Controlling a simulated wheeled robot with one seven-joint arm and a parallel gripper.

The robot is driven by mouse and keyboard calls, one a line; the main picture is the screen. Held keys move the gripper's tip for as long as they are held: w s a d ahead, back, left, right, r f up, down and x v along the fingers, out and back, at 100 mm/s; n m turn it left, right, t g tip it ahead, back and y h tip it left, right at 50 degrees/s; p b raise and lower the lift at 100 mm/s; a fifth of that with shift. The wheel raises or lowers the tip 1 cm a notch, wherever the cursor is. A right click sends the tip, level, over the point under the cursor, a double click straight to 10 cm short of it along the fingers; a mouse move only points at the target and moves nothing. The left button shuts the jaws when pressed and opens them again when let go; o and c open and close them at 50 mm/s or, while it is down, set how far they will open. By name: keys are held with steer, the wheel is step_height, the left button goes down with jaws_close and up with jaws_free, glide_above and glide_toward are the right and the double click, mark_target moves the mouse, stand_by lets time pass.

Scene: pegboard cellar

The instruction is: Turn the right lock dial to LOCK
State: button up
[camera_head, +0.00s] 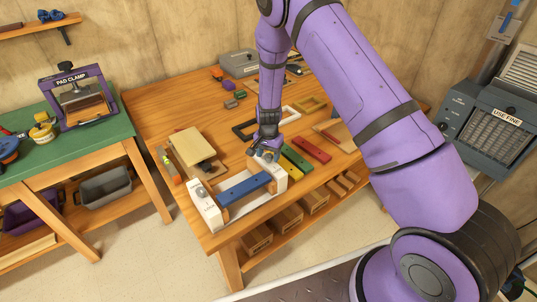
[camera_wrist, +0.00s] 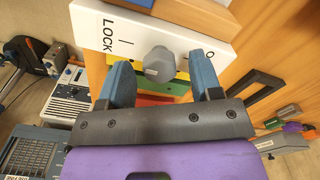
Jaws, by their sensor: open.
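The clamp fixture has two white end blocks, a left one (camera_head: 206,205) and a right one (camera_head: 280,181), with a blue bar (camera_head: 245,187) between them. In the wrist view the right white block (camera_wrist: 110,12) carries the word LOCK, a line mark and an O. A grey lock dial (camera_wrist: 159,64) stands out from this block; its exact pointing is hard to tell. My gripper (camera_wrist: 161,68) is open, its two blue fingers apart on either side of the dial, with visible gaps. In the head view my gripper (camera_head: 264,153) is over the right block, hiding its dial.
Yellow, green and red bars (camera_head: 311,148) lie on the wooden table (camera_head: 150,108) right of the fixture. A tan board (camera_head: 192,146) lies to the left. Frames (camera_head: 303,110) and a grey box (camera_head: 238,63) lie behind. Wooden bins (camera_head: 257,238) sit below.

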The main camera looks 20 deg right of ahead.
step_height(320, 180, up, 11)
steer(key=shift+f, duration=0.15)
stand_by(0.6)
step_height(320, 180, up, 17)
steer(key=n+t+y, duration=0.1)
steer(key=n, duration=0.1)
glide_above(269, 155)
steer(key=s+d, duration=0.1)
steer(key=s, duration=0.4)
steer(key=s+d+r+n+t, duration=0.1)
steer(key=s+d+r+n, duration=0.1)
steer(key=s+r, duration=0.8)
steer(key=s+d+r+n+t, duration=0.1)
steer(key=s+r, duration=0.2)
steer(key=s, duration=0.4)
steer(key=s+d+r+n+t, duration=0.1)
steer(key=s+r+n, duration=0.1)
steer(key=s, duration=0.6)
steer(key=s+d+r+n+t+h, duration=0.1)
steer(key=s+r, duration=0.3)
steer(key=s, duration=0.3)
steer(key=shift+s+d+r+n, duration=0.3)
steer(key=shift+s, duration=0.05)
